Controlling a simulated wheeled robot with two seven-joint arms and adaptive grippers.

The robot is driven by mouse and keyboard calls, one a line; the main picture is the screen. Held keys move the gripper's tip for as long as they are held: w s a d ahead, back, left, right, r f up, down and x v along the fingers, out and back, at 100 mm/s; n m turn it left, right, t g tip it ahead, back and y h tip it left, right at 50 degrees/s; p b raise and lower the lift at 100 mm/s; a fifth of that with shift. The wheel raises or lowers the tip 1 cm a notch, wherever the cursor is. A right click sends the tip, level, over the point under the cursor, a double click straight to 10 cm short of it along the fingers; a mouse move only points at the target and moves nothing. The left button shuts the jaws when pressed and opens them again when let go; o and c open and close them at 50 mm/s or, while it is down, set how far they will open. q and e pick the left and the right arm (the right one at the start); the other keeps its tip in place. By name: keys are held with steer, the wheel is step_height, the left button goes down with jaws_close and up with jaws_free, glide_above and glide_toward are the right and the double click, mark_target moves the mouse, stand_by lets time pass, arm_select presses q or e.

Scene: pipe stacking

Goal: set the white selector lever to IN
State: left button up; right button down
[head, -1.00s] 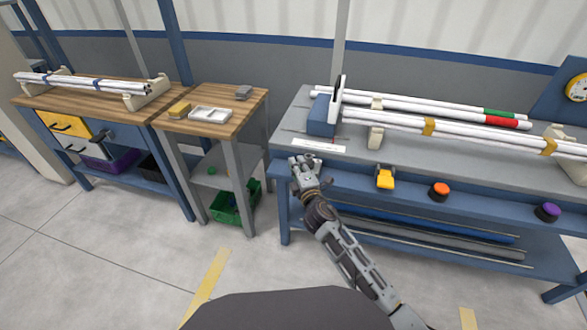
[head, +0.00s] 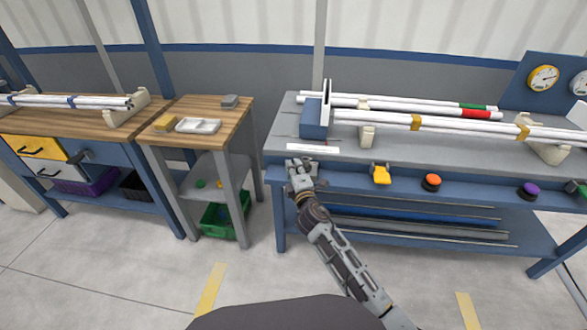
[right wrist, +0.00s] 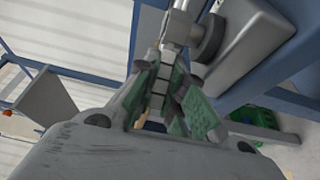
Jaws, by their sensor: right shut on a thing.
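My right gripper (head: 301,164) is at the front edge of the grey pipe bench, near its left end, just below a white label strip (head: 312,149). In the right wrist view its green-padded fingers (right wrist: 165,70) are closed around a pale lever-like part (right wrist: 178,25), which I take as the white selector lever. A dark round hub (right wrist: 208,38) sits beside it. In the head view the gripper hides the lever, and I cannot read its setting or the IN mark. My left gripper is in neither view.
The bench front carries a yellow part (head: 380,173), an orange button (head: 431,182) and a purple button (head: 531,189). White pipes (head: 450,123) lie on supports above. A small wooden table (head: 222,117) stands left, with a green crate (head: 216,220) below. The floor in front is clear.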

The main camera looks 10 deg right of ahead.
steer(key=shift+f, duration=0.1)
steer(key=c, duration=1.5)
jaws_free()
steer(key=s+d, duration=0.1)
steer(key=s, duration=1.1)
steer(key=shift+d, duration=0.15)
